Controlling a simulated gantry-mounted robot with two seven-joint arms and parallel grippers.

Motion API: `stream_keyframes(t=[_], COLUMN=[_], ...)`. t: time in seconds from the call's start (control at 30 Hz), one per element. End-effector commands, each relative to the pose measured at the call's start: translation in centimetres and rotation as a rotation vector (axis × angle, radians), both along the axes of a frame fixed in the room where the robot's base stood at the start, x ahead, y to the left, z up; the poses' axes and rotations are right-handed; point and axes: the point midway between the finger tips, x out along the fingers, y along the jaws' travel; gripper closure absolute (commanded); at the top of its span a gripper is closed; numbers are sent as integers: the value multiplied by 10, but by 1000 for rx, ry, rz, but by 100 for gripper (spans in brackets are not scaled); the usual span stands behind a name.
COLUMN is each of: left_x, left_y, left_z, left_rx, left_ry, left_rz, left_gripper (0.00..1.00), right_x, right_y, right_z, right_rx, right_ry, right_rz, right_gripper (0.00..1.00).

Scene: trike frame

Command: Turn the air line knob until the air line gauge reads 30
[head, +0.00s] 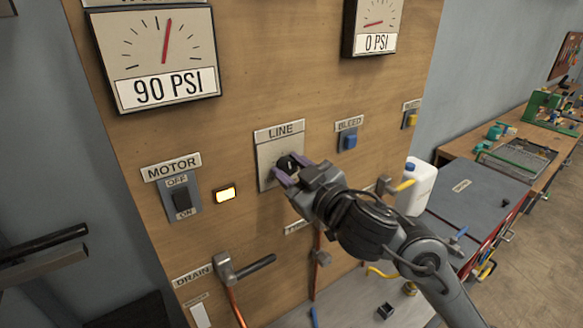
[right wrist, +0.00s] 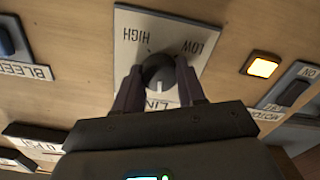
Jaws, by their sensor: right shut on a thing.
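The line knob (head: 287,163) is black and round on a pale plate marked LINE (head: 266,170). My right gripper (head: 290,172) is shut on it, with one finger on each side. In the right wrist view the knob (right wrist: 159,70) sits between the fingertips of my right gripper (right wrist: 158,82). A pale mark on the knob faces the gripper, and HIGH and LOW appear upside down on the plate. The right gauge (head: 376,22) reads 0 PSI and the left gauge (head: 158,55) reads 90 PSI. Their name labels are cut off or out of frame.
A motor switch (head: 181,198) and a lit amber lamp (head: 225,194) are left of the knob. A blue bleed button (head: 350,141) is to its right. The drain lever (head: 245,268) juts out below.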

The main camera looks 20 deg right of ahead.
Motion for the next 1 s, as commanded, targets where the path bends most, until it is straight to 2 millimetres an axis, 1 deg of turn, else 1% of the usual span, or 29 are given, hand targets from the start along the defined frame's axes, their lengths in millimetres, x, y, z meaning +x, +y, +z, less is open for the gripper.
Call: stream_keyframes(t=[0.2,0.6,0.8,1.0], left_x=[0,0,0,0], left_y=[-1,-3,-3,-1], left_z=[1,-3,-6,-8], left_rx=[-4,-14,-11,-4], left_ry=[0,0,0,0], left_rz=[3,9,8,3], left_gripper=[100,100,100,100], right_x=[0,0,0,0], right_y=[0,0,0,0], right_z=[0,-1,-1,-1], right_rx=[-204,-553,-684,-764], right_ry=[-47,-129,-159,-179], right_rz=[-1,-1,-1,-1], right_gripper=[91,91,91,91])
